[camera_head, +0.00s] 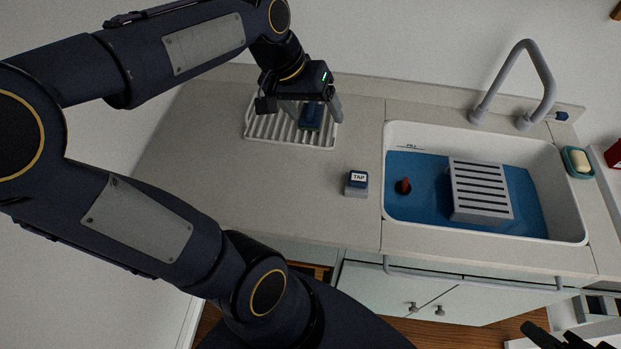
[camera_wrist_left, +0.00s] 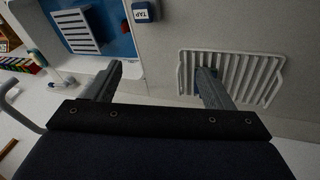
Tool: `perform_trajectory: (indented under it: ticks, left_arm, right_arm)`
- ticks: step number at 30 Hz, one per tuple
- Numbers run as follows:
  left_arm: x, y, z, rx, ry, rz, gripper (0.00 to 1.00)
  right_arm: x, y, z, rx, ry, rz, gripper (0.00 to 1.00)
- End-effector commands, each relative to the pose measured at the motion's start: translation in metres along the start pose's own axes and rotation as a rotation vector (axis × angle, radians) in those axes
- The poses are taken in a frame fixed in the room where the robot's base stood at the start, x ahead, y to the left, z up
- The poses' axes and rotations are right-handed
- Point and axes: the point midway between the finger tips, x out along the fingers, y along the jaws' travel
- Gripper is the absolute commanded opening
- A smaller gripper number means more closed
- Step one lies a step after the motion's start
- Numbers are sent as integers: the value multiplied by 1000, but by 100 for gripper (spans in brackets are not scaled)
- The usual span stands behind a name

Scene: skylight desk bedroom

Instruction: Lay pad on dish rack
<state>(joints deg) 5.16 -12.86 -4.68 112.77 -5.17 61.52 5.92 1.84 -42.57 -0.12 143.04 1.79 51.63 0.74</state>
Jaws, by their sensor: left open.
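The white ribbed dish rack (camera_head: 262,131) stands on the counter left of the sink, and also shows at the right of the left wrist view (camera_wrist_left: 270,72). A dark blue pad (camera_head: 311,117) appears to lie on the rack's ribs towards its right part. In the left wrist view only a sliver of blue shows beside the right-hand finger, which hides the rest. My left gripper (camera_head: 304,112) is above the rack by the pad, with its fingers apart and nothing between them in the left wrist view (camera_wrist_left: 160,75). A dark piece, probably my right gripper (camera_head: 545,334), shows at the bottom right, cut off.
A white sink (camera_head: 395,140) with blue water holds a grey slotted block (camera_head: 481,190) and a red-topped plug. A grey faucet (camera_head: 545,75) rises behind it. A small block marked TAP (camera_head: 356,182) stands between rack and sink. The counter's front left is clear.

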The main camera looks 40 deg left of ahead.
Motion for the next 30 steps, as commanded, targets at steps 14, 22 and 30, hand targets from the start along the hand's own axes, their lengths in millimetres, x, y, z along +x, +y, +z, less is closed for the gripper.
perform_trajectory:
  ticks: [14,22,30]
  left_arm:
    - [23,38,144,155,159,149,76]
    - [24,38,145,156,158,150,76]
    - [24,38,145,155,157,149,76]
  right_arm:
    - [0,0,0,0,0,0,36]
    - [0,0,0,0,0,0,36]
    - [0,0,0,0,0,0,36]
